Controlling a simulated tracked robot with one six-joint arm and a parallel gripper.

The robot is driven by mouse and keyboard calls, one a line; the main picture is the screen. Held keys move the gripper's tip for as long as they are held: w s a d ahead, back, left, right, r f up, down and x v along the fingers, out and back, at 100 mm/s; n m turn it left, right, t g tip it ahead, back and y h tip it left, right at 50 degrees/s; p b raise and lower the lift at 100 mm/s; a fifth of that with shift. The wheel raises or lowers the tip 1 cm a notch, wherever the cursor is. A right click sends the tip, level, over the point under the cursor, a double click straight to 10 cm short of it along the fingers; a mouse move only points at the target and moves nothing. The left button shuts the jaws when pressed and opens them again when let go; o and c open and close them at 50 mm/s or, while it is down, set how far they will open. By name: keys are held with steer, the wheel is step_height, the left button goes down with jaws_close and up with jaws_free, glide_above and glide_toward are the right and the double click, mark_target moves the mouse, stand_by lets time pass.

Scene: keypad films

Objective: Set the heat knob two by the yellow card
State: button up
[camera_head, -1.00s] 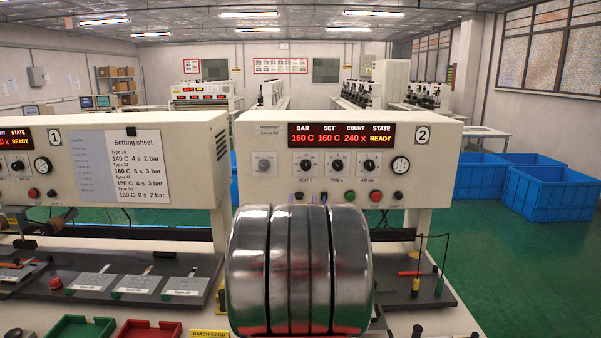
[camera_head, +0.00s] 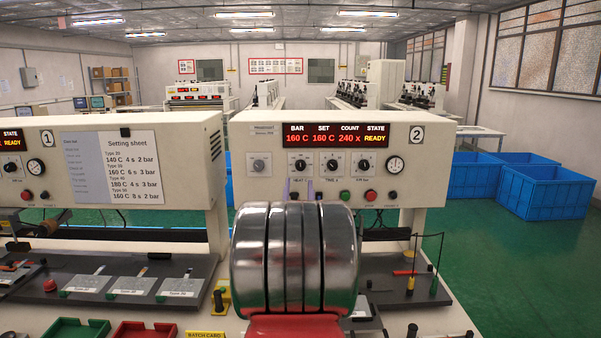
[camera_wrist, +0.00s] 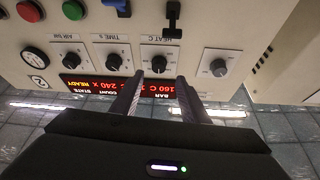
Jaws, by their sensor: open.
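Station two's panel (camera_head: 240,190) carries a black heat knob (camera_head: 301,166) labelled HEAT C; it shows upside down in the wrist view (camera_wrist: 160,59). Its pointer looks roughly vertical. The red display (camera_head: 336,135) above reads 160 C, 160 C, 240 x, READY. My gripper (camera_wrist: 160,80) is open and empty, its two fingers apart and pointing at the panel near the heat knob; contact cannot be told. A yellow label reading BATCH CARD (camera_head: 205,335) is cut off at the bottom edge of the head view; no card writing is readable there.
TIME (camera_head: 332,166) and AIR (camera_head: 364,167) knobs sit right of the heat knob, a grey-faced knob (camera_head: 260,165) left. Green (camera_head: 344,196) and red (camera_head: 370,195) buttons are below. A setting sheet (camera_head: 125,168) hangs on station one. Blue bins (camera_head: 545,190) stand at right.

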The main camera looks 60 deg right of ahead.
mark_target(299, 168)
steer(key=shift+x, duration=3.8)
jaws_close()
steer(key=shift+w+a, duration=0.1)
